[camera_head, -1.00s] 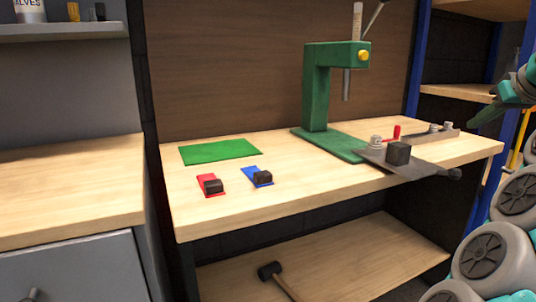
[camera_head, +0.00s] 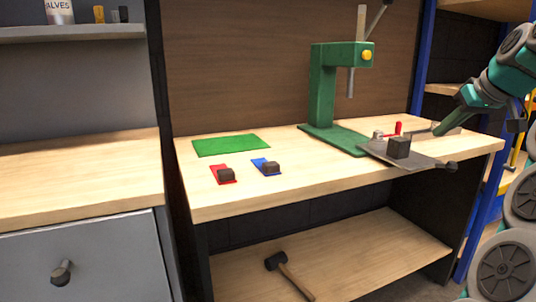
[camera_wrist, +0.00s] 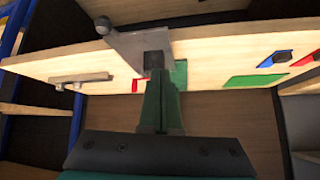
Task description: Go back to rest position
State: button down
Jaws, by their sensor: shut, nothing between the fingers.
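My gripper (camera_head: 439,129) is at the right side of the head view, its green fingers pointing down and left above the right part of the workbench (camera_head: 300,180). In the wrist view the two green fingers (camera_wrist: 160,78) lie together with nothing between them. In the head view the fingers appear just behind a dark block (camera_head: 399,148) on a grey metal plate (camera_head: 375,153). The block also shows in the wrist view (camera_wrist: 154,59), just beyond the fingertips. I cannot tell how high the fingertips are above the bench.
A green press (camera_head: 322,90) stands left of my gripper. A red-handled bar (camera_head: 398,128) lies near it. A mallet (camera_head: 277,262) lies below.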

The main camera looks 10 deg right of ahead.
jog(key=s+a+f+n+g+y, duration=0.1)
jog(key=s+a+f+g, duration=0.1)
jog(key=a+f, duration=0.5)
jog(key=s+a+f+g, duration=0.1)
jog(key=s+a+f, duration=0.1)
jog(key=a, duration=0.8)
jog(key=s+a+f+n+g+y, duration=0.1)
jog(key=s+a+f+g, duration=0.15)
jog(key=a+f, duration=0.45)
jog(key=s+a+f+m+g+h, duration=0.1)
jog(key=s+a+f, duration=0.3)
jog(key=s+f, duration=0.6)
jog(key=s+a+f+g+h, duration=0.1)
jog(key=s+a+f+g, duration=0.2)
jog(key=s+f, duration=0.6)
jog(key=s+g, duration=0.1)
jog(key=s, duration=0.6)
jog(key=shift+s+a+f+m+h, duration=0.25)
jog(key=shift+a+f+m+h, duration=0.05)
jog(key=shift+a+f+m, duration=0.1)
jog(key=shift+w, duration=0.1)
